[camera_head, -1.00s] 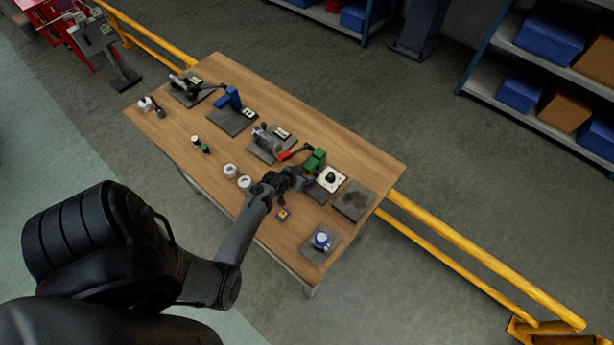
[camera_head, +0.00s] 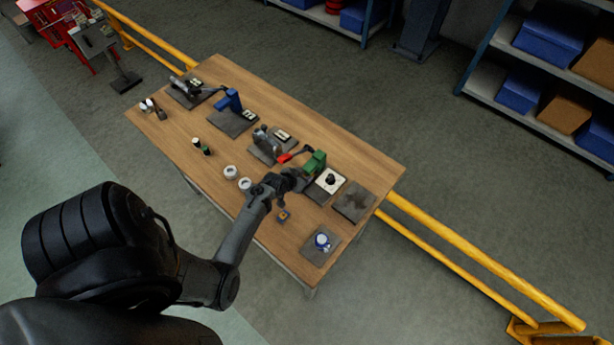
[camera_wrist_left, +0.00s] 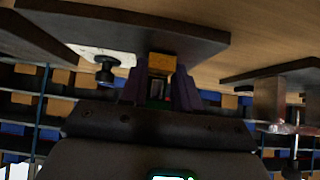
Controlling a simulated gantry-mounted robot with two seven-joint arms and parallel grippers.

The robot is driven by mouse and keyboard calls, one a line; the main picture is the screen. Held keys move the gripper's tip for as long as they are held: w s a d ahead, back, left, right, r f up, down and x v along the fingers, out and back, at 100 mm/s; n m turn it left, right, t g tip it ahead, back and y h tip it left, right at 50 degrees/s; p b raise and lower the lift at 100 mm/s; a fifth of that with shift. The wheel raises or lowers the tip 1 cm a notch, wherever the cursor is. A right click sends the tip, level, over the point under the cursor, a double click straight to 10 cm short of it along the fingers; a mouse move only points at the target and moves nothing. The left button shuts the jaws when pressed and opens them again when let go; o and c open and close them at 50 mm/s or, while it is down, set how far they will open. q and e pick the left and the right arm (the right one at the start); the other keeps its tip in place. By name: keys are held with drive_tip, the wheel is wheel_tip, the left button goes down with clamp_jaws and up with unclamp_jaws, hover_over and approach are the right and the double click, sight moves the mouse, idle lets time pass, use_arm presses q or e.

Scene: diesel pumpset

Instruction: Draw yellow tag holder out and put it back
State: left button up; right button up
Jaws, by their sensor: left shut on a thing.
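My left gripper (camera_head: 291,183) is low over the bench, just in front of a green fixture (camera_head: 315,163). In the left wrist view, its two dark fingers (camera_wrist_left: 160,92) are shut on a small yellow block, which looks like the yellow tag holder (camera_wrist_left: 162,64). The fingers hide part of the holder, and a bit of green shows between them. I cannot tell whether the holder is still seated in anything. In the head view my gripper hides the holder. My right gripper is not in view.
A white plate with a black knob (camera_head: 331,181) is right of my left gripper; a red lever (camera_head: 284,157) lies behind it. The wooden bench (camera_head: 265,225) has bare room in front.

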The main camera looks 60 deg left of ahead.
use_arm(q)
drive_tip(key=shift+s, duration=0.15)
drive_tip(key=shift+s+d+p, duration=0.2)
drive_tip(key=shift+s+p, duration=0.2)
drive_tip(key=shift+s, duration=0.1)
drive_tip(key=shift+s+d+p, duration=0.15)
drive_tip(key=shift+s+p, duration=0.25)
drive_tip(key=shift+s, duration=0.05)
drive_tip(key=shift+s+d+p, duration=0.25)
drive_tip(key=shift+s+p, duration=0.2)
drive_tip(key=shift+s, duration=0.3)
drive_tip(key=shift+s+d+p, duration=0.25)
drive_tip(key=shift+s+p, duration=0.15)
drive_tip(key=shift+s, duration=0.35)
drive_tip(key=shift+s+d+p, duration=0.25)
drive_tip(key=shift+s+p, duration=0.2)
drive_tip(key=shift+s, duration=0.3)
drive_tip(key=shift+r, duration=0.2)
drive_tip(key=shift+r+p, duration=0.45)
drive_tip(key=shift+p, duration=0.2)
wheel_tip(320, 180, up, 4)
drive_tip(key=p, duration=0.4)
drive_tip(key=shift+f, duration=0.1)
drive_tip(key=shift+f, duration=0.1)
